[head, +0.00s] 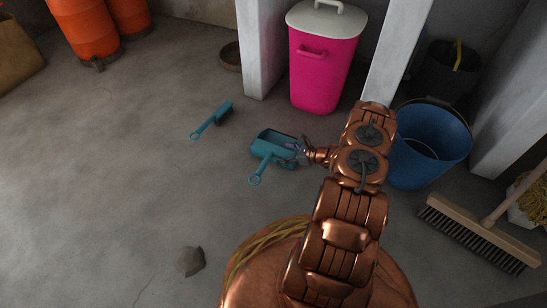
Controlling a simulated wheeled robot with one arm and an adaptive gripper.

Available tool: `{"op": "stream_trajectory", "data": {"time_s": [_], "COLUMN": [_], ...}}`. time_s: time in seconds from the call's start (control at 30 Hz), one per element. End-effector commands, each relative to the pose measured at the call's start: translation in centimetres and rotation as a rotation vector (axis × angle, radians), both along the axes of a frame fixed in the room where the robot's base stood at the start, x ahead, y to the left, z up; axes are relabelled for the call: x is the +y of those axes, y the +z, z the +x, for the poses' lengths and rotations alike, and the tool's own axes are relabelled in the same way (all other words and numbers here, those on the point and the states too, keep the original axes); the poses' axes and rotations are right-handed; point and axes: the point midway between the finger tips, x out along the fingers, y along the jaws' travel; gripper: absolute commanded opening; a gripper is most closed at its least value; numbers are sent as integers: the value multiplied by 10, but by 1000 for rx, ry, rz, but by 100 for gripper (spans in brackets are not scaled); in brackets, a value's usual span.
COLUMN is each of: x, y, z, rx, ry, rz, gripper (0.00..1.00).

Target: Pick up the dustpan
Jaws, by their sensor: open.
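The teal dustpan (267,157) lies on the grey concrete floor near the middle of the head view. Its handle ends in a ring and points toward the lower left. My copper arm reaches in from the lower right. My gripper (300,148) is open at the right side of the pan and overlaps its right edge in the picture. I cannot tell whether the fingers touch the pan. Part of the pan's right side is hidden behind the gripper.
A teal hand brush (213,119) lies left of the dustpan. A pink bin (319,72) with a white lid stands behind. A blue bucket (430,145) and a wide broom (478,235) are at the right. A stone-like lump (190,261) lies in front. The left floor is mostly clear.

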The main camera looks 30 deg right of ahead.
Motion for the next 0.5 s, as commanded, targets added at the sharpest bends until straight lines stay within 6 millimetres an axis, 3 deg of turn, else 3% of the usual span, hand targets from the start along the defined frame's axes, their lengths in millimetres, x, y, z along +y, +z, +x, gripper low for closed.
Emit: {"op": "stream_trajectory", "data": {"time_s": [0.4, 0.5], "x": [5, 5], "y": [-4, -4], "z": [9, 9], "rx": [-1, 0], "ry": [-1, -1], "rz": [1, 0], "gripper": [81, 71]}}
